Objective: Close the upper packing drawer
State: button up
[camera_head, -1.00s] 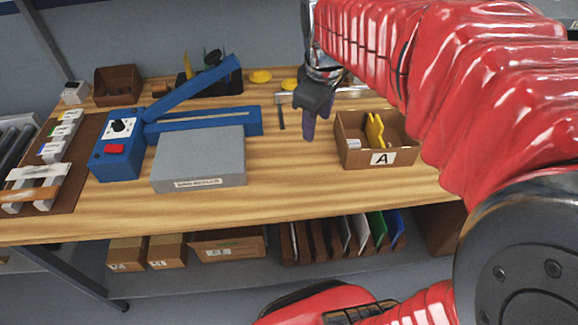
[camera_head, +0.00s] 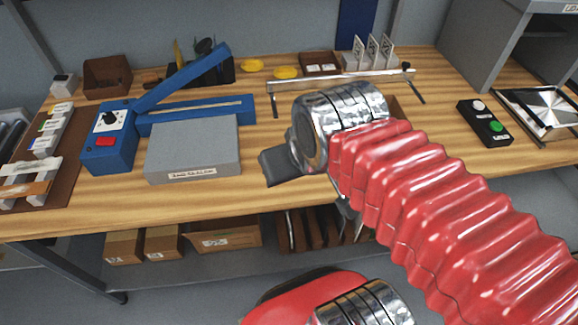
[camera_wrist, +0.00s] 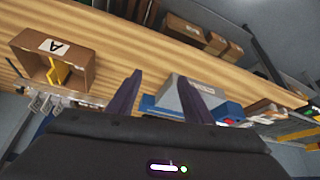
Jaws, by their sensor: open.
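I cannot make out an upper packing drawer in either view; my arm hides part of the bench's front and right side in the head view. My gripper (camera_head: 280,168) is a dark shape over the bench's front part, right of the grey block, in the head view. In the wrist view its two dark purple fingers (camera_wrist: 160,80) are apart, with nothing held between them. They point toward the bench, which appears upside down there.
A blue sealer (camera_head: 113,140) and a grey block (camera_head: 193,149) stand on the wooden bench (camera_head: 225,198). The box marked A (camera_wrist: 52,46) shows in the wrist view. A grey cabinet (camera_head: 490,45) and button box (camera_head: 485,122) are at right. Cardboard boxes (camera_head: 165,243) sit below.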

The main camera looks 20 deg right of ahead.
aim_at(551, 195)
jog(key=k, duration=1)
jog(key=z, duration=3.05)
jog(key=i, duration=0.15)
jog(key=u, duration=0.3)
